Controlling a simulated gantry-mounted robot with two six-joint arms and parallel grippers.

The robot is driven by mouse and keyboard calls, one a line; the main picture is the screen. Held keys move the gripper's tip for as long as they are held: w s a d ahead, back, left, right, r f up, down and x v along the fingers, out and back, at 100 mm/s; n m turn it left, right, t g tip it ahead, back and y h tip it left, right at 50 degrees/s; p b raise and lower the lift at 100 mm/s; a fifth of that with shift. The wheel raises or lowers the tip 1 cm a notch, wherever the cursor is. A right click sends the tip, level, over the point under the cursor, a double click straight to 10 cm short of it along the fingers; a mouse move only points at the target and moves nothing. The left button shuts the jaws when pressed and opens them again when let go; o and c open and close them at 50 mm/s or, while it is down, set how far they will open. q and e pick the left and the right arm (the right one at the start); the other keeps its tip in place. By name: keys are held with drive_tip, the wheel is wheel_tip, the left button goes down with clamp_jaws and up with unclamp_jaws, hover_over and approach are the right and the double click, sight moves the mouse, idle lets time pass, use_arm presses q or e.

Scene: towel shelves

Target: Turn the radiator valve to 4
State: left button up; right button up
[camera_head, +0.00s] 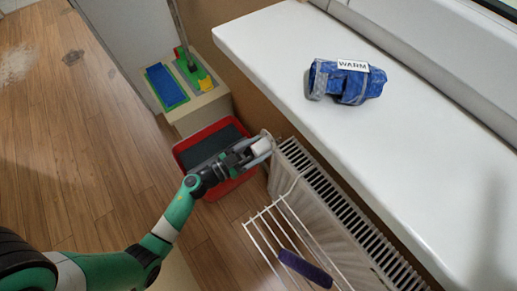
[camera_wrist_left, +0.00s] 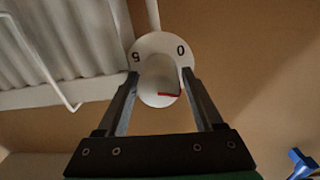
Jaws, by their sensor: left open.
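The radiator valve is a white knob (camera_head: 262,147) at the upper left end of the white radiator (camera_head: 338,212). In the left wrist view the knob (camera_wrist_left: 158,76) stands before a round white dial (camera_wrist_left: 160,42) with the figures 5 and 0 in view. A red mark (camera_wrist_left: 171,95) shows on the knob's lower right; the other figures are hidden, so I cannot tell its setting. My left gripper (camera_head: 254,150) is open, with its fingers (camera_wrist_left: 160,79) on either side of the knob. I cannot tell whether they touch it. My right gripper is not in view.
A red bin (camera_head: 184,158) stands just below and behind my left gripper. A white wire rack (camera_head: 262,232) with a purple item (camera_head: 305,269) hangs at the radiator. The white sill (camera_head: 420,170) above holds a blue bundle (camera_head: 360,86) labelled WARM.

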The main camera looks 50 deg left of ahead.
use_arm(q)
clamp_jaws()
idle(0.3)
